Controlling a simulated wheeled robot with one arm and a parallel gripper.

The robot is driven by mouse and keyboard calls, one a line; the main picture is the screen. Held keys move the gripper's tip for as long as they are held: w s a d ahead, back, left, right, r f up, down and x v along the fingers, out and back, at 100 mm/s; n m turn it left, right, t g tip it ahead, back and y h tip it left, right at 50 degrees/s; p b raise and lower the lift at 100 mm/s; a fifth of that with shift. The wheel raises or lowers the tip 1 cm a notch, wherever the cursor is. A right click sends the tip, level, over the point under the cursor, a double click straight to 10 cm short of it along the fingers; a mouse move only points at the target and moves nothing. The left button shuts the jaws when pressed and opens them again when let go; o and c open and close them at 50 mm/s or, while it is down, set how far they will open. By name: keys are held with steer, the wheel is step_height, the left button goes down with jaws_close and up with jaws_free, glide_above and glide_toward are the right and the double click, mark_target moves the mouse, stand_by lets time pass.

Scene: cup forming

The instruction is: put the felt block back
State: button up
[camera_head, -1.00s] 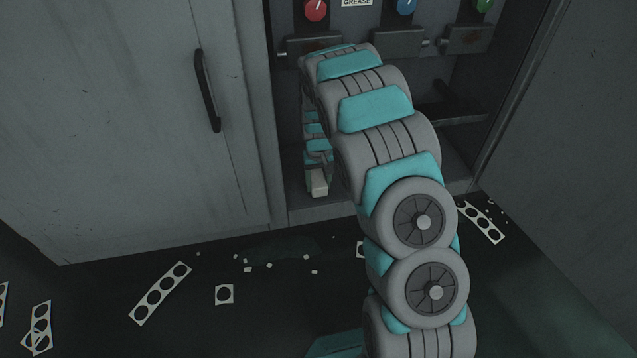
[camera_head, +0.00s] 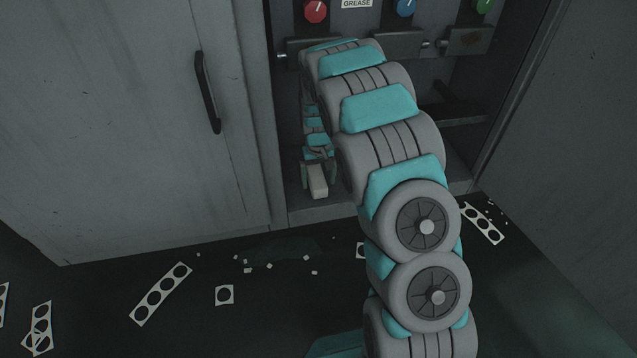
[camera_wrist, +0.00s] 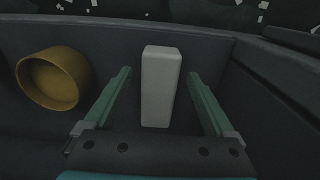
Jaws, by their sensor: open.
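The felt block (camera_head: 318,182) is a pale, oblong block low in the cabinet, near its front edge. In the wrist view the block (camera_wrist: 161,86) lies between my two green fingers, with a visible gap on each side. My gripper (camera_head: 318,172) is open around it. The wrist view shows my gripper (camera_wrist: 160,74) with its fingers apart and not touching the block. Whether the block rests fully on the cabinet floor is hard to tell.
A brass-coloured cup (camera_wrist: 55,78) is left of my gripper in the wrist view. The cabinet wall (camera_head: 275,120) is close on the left. Red (camera_head: 316,10), blue (camera_head: 405,7) and green (camera_head: 483,5) knobs are above. Punched strips (camera_head: 160,293) and scraps litter the floor.

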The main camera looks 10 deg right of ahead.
mark_target(318, 183)
step_height(318, 183, up, 10)
steer(key=f+p, duration=0.1)
steer(key=s+d+r, duration=0.1)
steer(key=s+r, duration=0.8)
steer(key=s, duration=0.1)
steer(key=s+r+g, duration=0.1)
steer(key=s+r, duration=0.2)
steer(key=s, duration=1.3)
steer(key=s+a+r, duration=0.1)
steer(key=s+r, duration=0.1)
steer(key=s, duration=1.5)
steer(key=shift+r+g, duration=0.4)
